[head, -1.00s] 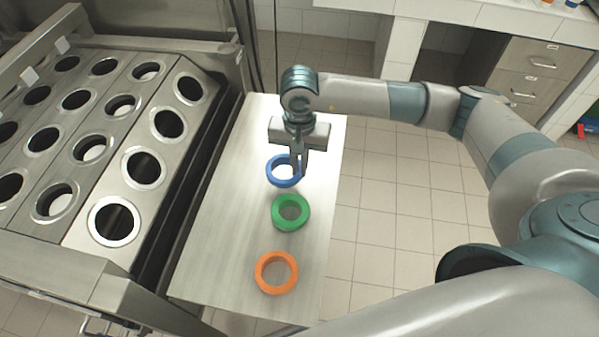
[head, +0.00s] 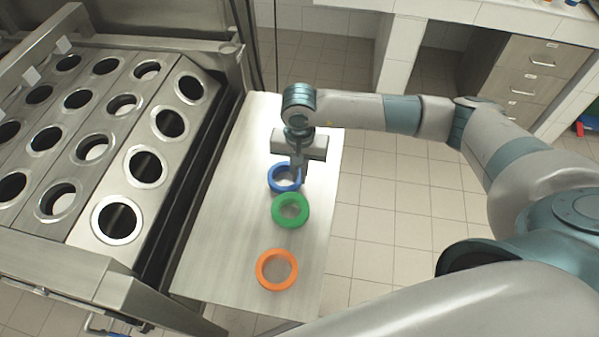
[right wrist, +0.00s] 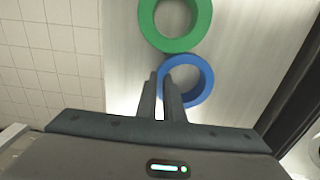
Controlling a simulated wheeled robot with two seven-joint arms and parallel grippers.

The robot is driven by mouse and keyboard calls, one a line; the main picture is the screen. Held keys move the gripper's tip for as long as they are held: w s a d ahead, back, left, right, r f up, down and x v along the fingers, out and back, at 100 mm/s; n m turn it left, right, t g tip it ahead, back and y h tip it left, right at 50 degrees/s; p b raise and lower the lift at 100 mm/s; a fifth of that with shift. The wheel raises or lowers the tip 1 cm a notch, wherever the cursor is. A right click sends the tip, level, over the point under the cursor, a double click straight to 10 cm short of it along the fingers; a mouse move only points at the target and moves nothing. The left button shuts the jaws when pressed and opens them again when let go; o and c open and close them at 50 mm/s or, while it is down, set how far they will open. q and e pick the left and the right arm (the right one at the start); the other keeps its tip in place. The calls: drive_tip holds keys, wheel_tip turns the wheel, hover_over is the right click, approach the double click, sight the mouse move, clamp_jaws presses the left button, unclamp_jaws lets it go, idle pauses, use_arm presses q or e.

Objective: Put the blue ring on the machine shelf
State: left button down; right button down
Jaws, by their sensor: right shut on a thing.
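The blue ring (head: 273,183) lies at the far end of a row of rings on a flat metal surface (head: 225,220) beside the machine. It touches or nearly touches the green ring. My right gripper (head: 299,178) points down at the right side of the blue ring, with its fingers shut on the ring's wall. In the right wrist view the fingers (right wrist: 160,80) straddle the left wall of the blue ring (right wrist: 207,85), one inside and one outside. I cannot make out any lift off the surface. My left gripper is not in view.
The green ring (head: 279,218) and the orange ring (head: 261,278) lie nearer on the same surface. The machine (head: 155,208) with rows of round holes stands to the left. The left part of the metal surface is clear. Tiled floor (head: 390,220) lies to the right.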

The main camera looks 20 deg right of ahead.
drive_tip(key=c, duration=1.9)
unclamp_jaws()
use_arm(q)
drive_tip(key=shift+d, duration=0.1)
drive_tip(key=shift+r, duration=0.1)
use_arm(e)
drive_tip(key=shift+r, duration=0.1)
